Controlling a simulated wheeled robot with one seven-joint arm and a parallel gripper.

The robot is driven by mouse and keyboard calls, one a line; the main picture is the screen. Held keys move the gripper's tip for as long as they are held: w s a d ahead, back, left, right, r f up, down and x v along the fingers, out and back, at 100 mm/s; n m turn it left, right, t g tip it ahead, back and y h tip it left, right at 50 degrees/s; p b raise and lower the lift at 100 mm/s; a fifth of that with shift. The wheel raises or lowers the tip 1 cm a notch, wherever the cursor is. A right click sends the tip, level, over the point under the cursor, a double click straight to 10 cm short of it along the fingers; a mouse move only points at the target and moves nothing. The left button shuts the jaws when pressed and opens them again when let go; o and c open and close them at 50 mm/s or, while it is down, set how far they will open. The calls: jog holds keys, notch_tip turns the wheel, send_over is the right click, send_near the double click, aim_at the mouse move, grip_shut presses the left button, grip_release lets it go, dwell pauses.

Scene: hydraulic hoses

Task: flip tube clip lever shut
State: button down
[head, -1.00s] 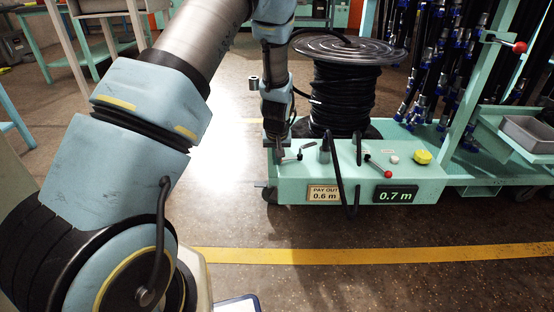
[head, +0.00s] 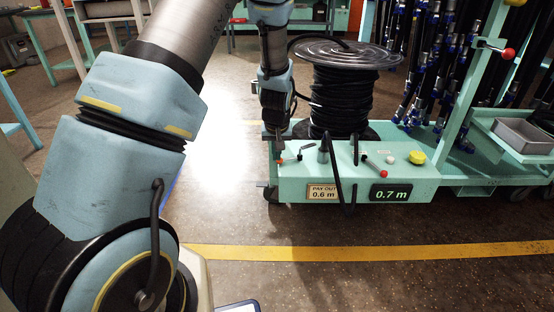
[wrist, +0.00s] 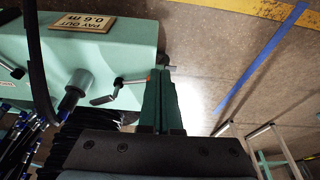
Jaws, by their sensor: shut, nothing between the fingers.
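A small metal lever (head: 300,152) stands on the green cart's top near its left front corner. It also shows in the wrist view (wrist: 112,92), sticking out sideways beside my fingers, with a small orange part at its right end. My gripper (head: 279,150) points down at that corner, just left of the lever. In the wrist view my gripper's fingers (wrist: 160,78) are shut together with nothing between them. Their tips are close to the lever's orange end; I cannot tell whether they touch. The clip and any tube in it are not clearly visible.
A grey upright post (head: 323,152), a red-knobbed lever (head: 378,166) and a yellow button (head: 417,157) stand on the cart (head: 410,185). A black hose (head: 337,180) hangs over the front. Floor left of the cart is clear.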

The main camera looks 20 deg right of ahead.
jog(key=shift+v, duration=2.2)
jog(key=s+a+r+n+g, duration=0.1)
jog(key=s+a+r, duration=0.35)
jog(key=a, duration=0.45)
jog(key=s+a+r+p, duration=0.1)
jog(key=s+a+r, duration=0.3)
jog(key=a, duration=0.5)
jog(key=s+a+r+n+g, duration=0.1)
jog(key=s+a+r, duration=0.2)
jog(key=s+a, duration=0.4)
notch_tip(320, 180, up, 23)
jog(key=w+a+p, duration=0.1)
jog(key=p, duration=2.2)
jog(key=shift+y, duration=0.4)
jog(key=shift+w, duration=0.1)
